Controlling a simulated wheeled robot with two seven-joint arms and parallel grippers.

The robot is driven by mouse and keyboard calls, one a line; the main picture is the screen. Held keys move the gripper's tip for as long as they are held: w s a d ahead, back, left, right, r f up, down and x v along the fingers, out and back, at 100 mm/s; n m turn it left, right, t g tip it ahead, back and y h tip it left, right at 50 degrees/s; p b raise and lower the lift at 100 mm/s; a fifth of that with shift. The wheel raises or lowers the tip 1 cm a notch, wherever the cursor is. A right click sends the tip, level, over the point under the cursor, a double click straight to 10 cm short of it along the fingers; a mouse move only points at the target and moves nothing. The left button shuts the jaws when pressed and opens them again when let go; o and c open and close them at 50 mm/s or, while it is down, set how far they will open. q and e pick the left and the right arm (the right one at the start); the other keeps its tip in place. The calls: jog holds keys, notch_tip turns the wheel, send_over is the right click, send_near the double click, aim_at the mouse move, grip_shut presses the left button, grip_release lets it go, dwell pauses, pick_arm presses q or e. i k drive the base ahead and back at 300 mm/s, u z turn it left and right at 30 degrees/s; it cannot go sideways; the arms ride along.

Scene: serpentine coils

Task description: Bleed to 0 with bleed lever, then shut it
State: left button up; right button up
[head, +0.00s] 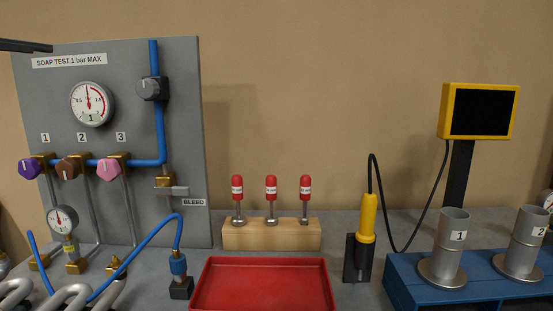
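The bleed lever (180,191) is a small grey handle on a brass valve (165,182) at the lower right of the grey panel (185,120), above the BLEED label. It lies about level and points right. A large round gauge (92,104) marked 1 sits on the panel, its needle pointing nearly straight up. A smaller gauge (62,219) stands at the panel's lower left, its reading too small to tell. A dark bar at the top left edge may be part of my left arm; whether it is a gripper is unclear. My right gripper is not in view.
Purple (30,168), brown (68,168) and pink (108,168) knobs line the blue pipe, with a grey knob (150,88) above. A blue hose (135,255) crosses below the panel. A red tray (262,285), wooden block (270,235) and yellow-handled probe (367,218) stand rightward.

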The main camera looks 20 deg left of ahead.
aim_at(161, 189)
jog(key=k, duration=0.95)
